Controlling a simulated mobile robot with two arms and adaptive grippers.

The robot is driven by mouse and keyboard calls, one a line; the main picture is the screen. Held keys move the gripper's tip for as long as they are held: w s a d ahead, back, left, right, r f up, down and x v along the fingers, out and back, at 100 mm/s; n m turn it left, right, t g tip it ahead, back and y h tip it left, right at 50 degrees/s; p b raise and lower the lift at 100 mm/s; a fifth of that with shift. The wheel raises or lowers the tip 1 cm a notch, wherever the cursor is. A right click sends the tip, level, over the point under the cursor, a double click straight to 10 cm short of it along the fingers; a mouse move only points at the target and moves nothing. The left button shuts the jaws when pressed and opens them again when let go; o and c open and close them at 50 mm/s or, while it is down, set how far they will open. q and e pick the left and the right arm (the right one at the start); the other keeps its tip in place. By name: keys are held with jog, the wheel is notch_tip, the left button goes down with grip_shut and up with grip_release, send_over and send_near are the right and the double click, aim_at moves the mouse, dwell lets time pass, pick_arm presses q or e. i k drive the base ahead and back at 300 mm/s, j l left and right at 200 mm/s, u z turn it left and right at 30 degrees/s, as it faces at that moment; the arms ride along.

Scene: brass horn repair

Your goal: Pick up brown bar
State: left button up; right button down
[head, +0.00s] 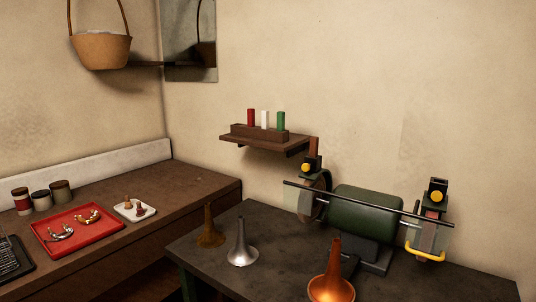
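A reddish-brown upright bar (314,147) shows just above the left end of the bench grinder, by the right end of the wall shelf. Its lower end meets a dark guard block; I cannot tell if it rests on the block or stands behind it. A brown wooden holder (258,134) on the wall shelf (264,144) carries a red bar (251,118), a white bar (265,120) and a green bar (281,121), all upright. Neither of my grippers is in view.
The green bench grinder (368,212) stands on the dark table (205,277). Brown, silver and copper horn bells (332,280) stand in front of it. A left bench holds a red tray (55,247), white dish (148,212) and jars (61,191). A basket (100,50) hangs upper left.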

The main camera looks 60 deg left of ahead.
aim_at(313, 152)
jog(key=u, duration=1.45)
